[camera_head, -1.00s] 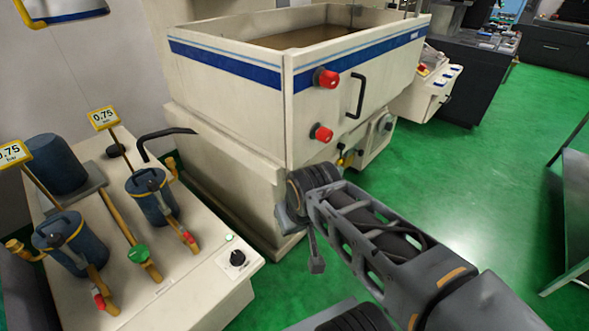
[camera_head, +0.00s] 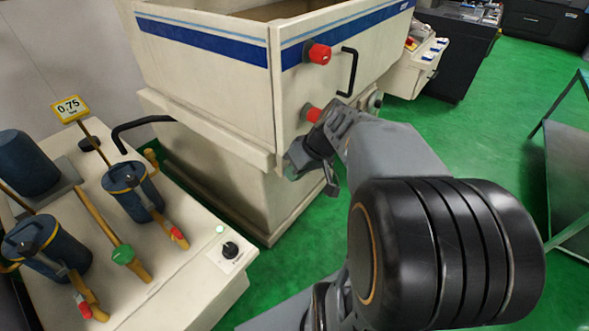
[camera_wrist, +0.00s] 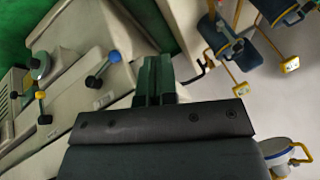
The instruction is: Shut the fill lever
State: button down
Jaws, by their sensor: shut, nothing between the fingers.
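In the wrist view, two levers stand on pale panels at the left. I cannot read labels, so I cannot tell which is the fill lever. My gripper (camera_wrist: 155,78) has its fingers together and empty, to the right of both levers and apart from them in the picture. In the head view my gripper (camera_head: 301,164) is by the lower front of the cream tank (camera_head: 205,85); my arm hides part of that front.
Two red knobs, the upper one (camera_head: 318,53) and the lower one (camera_head: 313,114), and a black handle (camera_head: 348,72) project from the tank front. The pump bench (camera_head: 170,290) with blue filter canisters (camera_head: 130,190) stands at left.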

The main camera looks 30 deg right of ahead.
jog(key=w+d+n+t+y+b, duration=0.1)
jog(key=w+d+t, duration=0.3)
jog(key=d, duration=0.8)
jog(key=shift+d+f+t+y, duration=0.15)
jog(key=shift+d+t+y, duration=0.2)
jog(key=shift+y, duration=0.25)
jog(key=shift+w, duration=0.1)
jog(key=x, duration=0.4)
jog(key=s+p+x, duration=0.1)
jog(key=x, duration=0.3)
jog(key=f+p+x, duration=0.1)
jog(key=x, duration=0.3)
jog(key=shift+s+a+f, duration=0.1)
jog(key=shift+a+f, duration=0.05)
jog(key=shift+a+f+p, duration=0.2)
jog(key=shift+f+p, duration=0.1)
jog(key=shift+f, duration=0.3)
